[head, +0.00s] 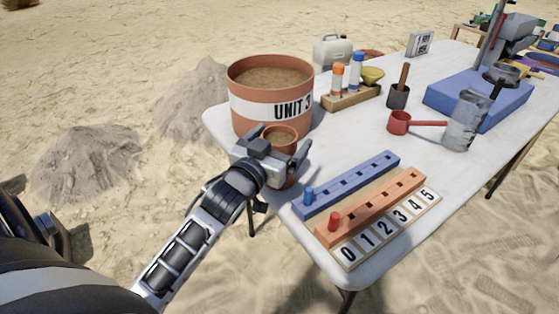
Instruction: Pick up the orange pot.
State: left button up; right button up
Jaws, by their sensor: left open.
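A small orange-brown pot (283,134) with brown contents stands upright at the near left edge of the table, just in front of a big orange-brown bucket (243,82) labelled "UNIT 3". My left gripper (277,148) is open at the small pot, with its jaws around the pot's sides. Whether the fingers touch the pot cannot be told. The gripper hides much of the pot's lower part. My right gripper is not in view.
A blue peg rail (348,184) and an orange peg rail (385,198) lie right of the pot, beside a number strip (396,229). A wooden bottle rack (350,97), a dark cup (398,97), a red scoop (400,123) and a clear jar (466,122) stand farther back. The table's middle is clear.

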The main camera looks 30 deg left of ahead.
pick_arm(q)
jog(key=c, duration=1.8)
jog(key=shift+r, duration=0.15)
grip_shut()
jog(key=shift+r, duration=0.1)
